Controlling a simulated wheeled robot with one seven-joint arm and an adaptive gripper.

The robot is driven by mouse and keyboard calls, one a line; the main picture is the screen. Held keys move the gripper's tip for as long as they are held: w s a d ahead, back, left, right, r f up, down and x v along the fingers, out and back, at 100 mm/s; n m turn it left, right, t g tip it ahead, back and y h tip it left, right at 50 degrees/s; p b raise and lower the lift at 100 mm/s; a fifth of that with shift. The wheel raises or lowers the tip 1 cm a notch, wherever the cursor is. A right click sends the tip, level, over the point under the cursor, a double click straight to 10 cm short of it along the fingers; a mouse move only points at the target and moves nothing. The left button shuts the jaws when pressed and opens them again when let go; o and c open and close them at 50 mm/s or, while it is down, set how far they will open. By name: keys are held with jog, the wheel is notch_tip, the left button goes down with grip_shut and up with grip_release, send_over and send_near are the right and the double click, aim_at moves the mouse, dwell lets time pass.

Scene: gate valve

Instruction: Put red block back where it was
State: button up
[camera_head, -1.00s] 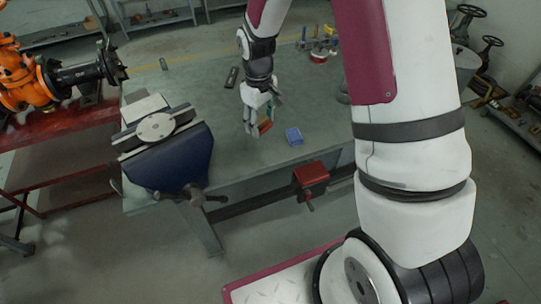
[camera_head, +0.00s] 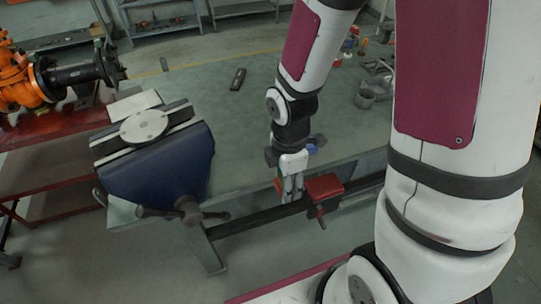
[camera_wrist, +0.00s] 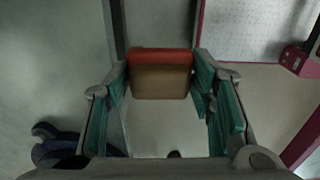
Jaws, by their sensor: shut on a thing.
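My gripper (camera_head: 290,190) points downward at the front edge of the workbench in the head view. It is shut on the red block (camera_wrist: 160,57), which sits between the two fingertips in the wrist view, with a red top band and a brownish face below. In the head view only a small reddish part of the block (camera_head: 278,184) shows beside the fingers. The block appears held clear of any surface, in front of the bench edge.
A large blue vise-like fixture with a round plate (camera_head: 144,126) stands at left.

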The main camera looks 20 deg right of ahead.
jog(key=w, duration=0.4)
jog(key=w+d+f, duration=0.1)
jog(key=w, duration=0.8)
jog(key=shift+w+d+f, duration=0.15)
jog(key=shift+w+d, duration=0.1)
jog(key=shift+d, duration=0.05)
jog(key=shift+f, duration=1.75)
jog(key=shift+f, duration=0.2)
jog(key=o, duration=1.1)
jog(key=shift+r, duration=0.1)
